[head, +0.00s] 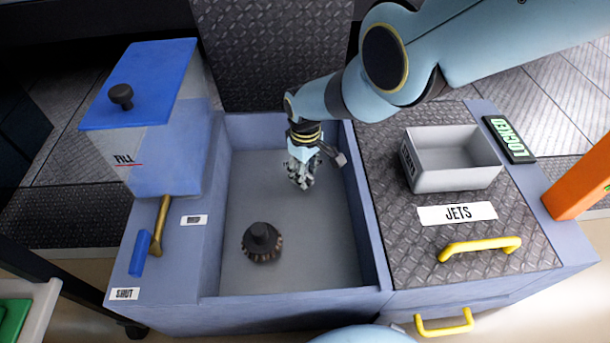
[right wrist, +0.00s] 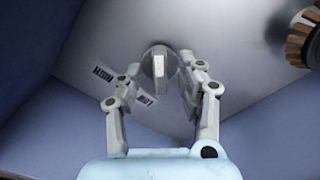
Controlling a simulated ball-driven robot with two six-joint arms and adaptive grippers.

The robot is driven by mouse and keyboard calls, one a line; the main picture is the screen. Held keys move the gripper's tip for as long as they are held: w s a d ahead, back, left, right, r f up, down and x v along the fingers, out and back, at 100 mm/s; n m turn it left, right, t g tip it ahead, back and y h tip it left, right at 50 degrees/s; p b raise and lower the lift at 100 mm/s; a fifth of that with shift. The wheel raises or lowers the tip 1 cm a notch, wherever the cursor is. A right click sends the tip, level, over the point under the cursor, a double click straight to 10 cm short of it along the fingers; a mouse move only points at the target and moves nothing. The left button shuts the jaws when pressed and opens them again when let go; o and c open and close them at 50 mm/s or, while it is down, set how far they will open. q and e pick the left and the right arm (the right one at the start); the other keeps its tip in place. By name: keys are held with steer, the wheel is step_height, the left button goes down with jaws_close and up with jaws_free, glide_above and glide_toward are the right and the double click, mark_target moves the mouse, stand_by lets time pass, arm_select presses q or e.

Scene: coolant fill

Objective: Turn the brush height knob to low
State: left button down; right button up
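The brush height knob (right wrist: 159,64) is a round grey knob with a pale raised bar, set on the grey floor of the sunken bay. In the right wrist view the bar points roughly up and down the picture. My right gripper (head: 302,178) reaches down into the bay; in the right wrist view its fingers (right wrist: 164,78) stand apart on either side of the knob, and I cannot tell whether they touch it. In the head view my gripper hides the knob. My left gripper is out of view.
A dark round brush (head: 262,243) stands in the bay, near its front. The bay's wall (head: 358,210) is close to my right gripper. A blue-lidded tank (head: 160,130) stands left, a grey bin (head: 455,178) and JETS plate (head: 457,213) right.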

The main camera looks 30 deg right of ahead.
jaws_close()
stand_by(0.3)
steer(key=shift+n, duration=0.3)
steer(key=n, duration=0.5)
steer(key=shift+n, duration=1.7)
jaws_free()
